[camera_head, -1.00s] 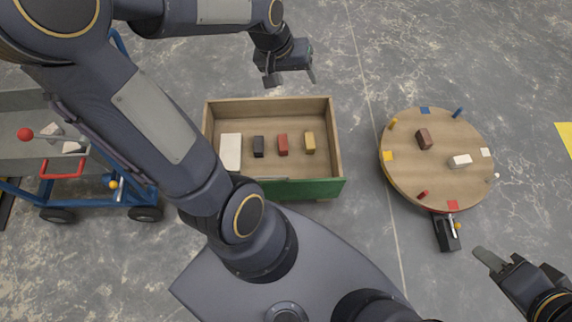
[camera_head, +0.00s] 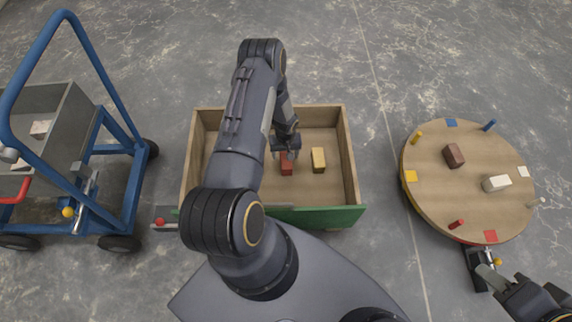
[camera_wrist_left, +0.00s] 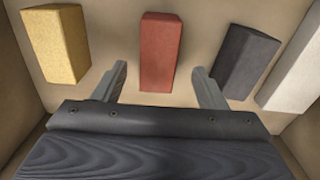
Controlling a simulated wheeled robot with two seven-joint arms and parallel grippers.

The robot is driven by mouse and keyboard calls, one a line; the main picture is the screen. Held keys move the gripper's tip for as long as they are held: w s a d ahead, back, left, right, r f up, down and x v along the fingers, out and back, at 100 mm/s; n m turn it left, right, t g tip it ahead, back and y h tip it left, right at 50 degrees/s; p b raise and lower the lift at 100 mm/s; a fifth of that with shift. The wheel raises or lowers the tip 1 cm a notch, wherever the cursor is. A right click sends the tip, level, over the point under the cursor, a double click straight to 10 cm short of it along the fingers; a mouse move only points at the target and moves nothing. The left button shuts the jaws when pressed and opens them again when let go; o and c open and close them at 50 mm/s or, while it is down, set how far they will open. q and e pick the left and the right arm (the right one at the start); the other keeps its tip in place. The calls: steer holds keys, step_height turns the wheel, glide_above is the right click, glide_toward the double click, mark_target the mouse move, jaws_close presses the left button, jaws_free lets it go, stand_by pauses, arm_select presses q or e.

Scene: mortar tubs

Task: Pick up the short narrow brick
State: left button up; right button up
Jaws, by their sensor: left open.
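Several bricks lie in the wooden box. A red brick (camera_head: 286,163) and a yellow brick (camera_head: 318,160) show in the head view. In the left wrist view the red brick (camera_wrist_left: 160,50) lies between the yellow brick (camera_wrist_left: 60,47) and a dark grey brick (camera_wrist_left: 244,62), with a white block (camera_wrist_left: 297,75) at the right. The red one looks about as narrow as its neighbours. My left gripper (camera_wrist_left: 159,70) is open and empty, its fingers on either side of the red brick's near end. My arm hides the dark and white ones from the head. My right gripper (camera_head: 492,280) is far right.
The wooden box (camera_head: 352,165) has raised walls and a green front (camera_head: 318,216). A blue cart (camera_head: 110,200) stands at the left.

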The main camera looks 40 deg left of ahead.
mark_target(286, 161)
arm_select(q)
steer(key=f, duration=0.2)
steer(key=f+b, duration=0.1)
steer(key=f, duration=0.1)
steer(key=f+b, duration=0.1)
steer(key=f, duration=0.1)
steer(key=shift+s+d+f, duration=0.1)
steer(key=shift+d, duration=0.15)
steer(key=shift+c, duration=0.4)
steer(key=c, duration=1.3)
